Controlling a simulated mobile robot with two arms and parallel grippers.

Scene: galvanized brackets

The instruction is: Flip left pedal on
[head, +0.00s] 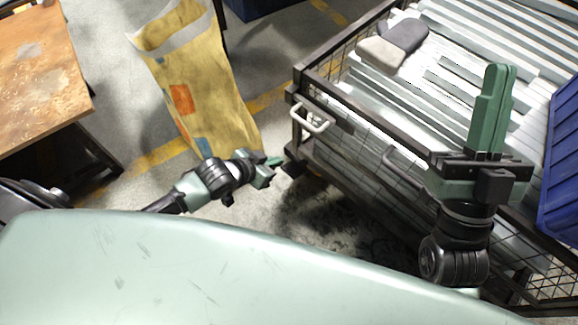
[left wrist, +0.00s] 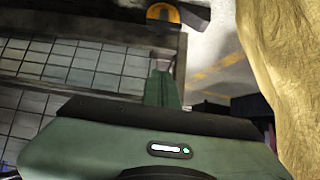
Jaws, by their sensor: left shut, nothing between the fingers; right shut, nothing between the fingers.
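The wheeled mesh cart (head: 330,170) stands at the right of the head view. A small dark flat piece, which looks like the left pedal (head: 293,170), sticks out low at its near left corner. My left gripper (head: 275,161) is shut and empty, its fingertips just left of that piece; I cannot tell whether they touch. In the left wrist view, the shut fingers (left wrist: 163,82) point at the cart's lower corner, with an orange-rimmed caster (left wrist: 163,13) and a dark bar (left wrist: 190,17) beyond. My right gripper (head: 500,70) is shut and empty above the cart's near side.
The cart holds galvanized brackets (head: 440,85), a pair of grey and beige pads (head: 393,42) and a blue bin (head: 563,160). A yellow sack (head: 195,80) stands left of the cart. A worn wooden table (head: 40,75) is at the far left.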

